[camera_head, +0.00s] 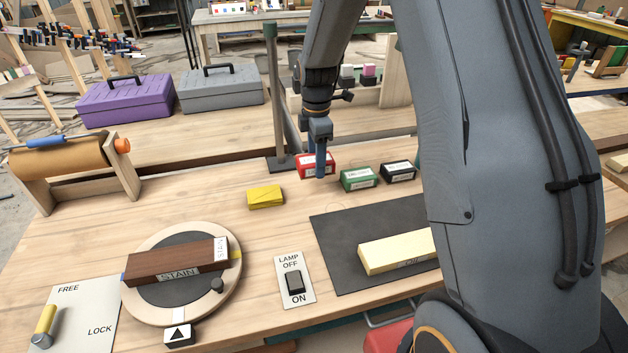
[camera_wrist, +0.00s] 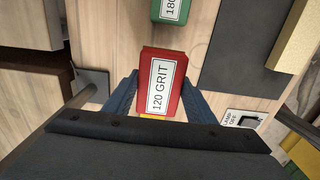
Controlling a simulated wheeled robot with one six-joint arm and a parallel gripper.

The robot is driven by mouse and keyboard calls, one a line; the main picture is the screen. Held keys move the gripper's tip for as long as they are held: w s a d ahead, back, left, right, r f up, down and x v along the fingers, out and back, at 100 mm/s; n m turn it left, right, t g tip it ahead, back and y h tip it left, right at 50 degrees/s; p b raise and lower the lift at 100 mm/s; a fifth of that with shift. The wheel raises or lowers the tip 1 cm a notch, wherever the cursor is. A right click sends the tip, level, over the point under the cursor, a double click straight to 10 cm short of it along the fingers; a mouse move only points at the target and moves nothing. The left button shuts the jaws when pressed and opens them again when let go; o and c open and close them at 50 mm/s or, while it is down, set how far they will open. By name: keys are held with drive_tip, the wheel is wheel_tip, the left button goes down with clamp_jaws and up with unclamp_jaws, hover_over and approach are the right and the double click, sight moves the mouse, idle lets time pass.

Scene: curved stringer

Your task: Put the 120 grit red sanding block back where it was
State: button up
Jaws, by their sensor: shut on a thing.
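The red sanding block (camera_head: 305,169) has a white label. In the wrist view the block (camera_wrist: 178,62) reads 120 GRIT and lies between my two blue fingers. My gripper (camera_head: 320,163) is shut on it; the wrist view also shows my gripper (camera_wrist: 160,88). I cannot tell whether the block touches the bench or hangs just above it. The green block (camera_head: 359,179) is to its right, and in the wrist view the green block (camera_wrist: 172,10) shows 180. The black block (camera_head: 398,172) is further right.
A grey post (camera_head: 275,100) stands close on the left. A dark mat (camera_head: 330,240) holds a pale wood block (camera_head: 395,251). A turntable (camera_head: 140,310) carries a brown block (camera_head: 170,263). A lamp switch (camera_head: 294,283) is between them.

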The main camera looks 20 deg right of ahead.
sight(316, 191)
drive_tip(key=shift+f+p, duration=0.9)
drive_tip(key=shift+f, duration=2.95)
drive_tip(key=shift+f, duration=0.1)
drive_tip(key=o, duration=1.1)
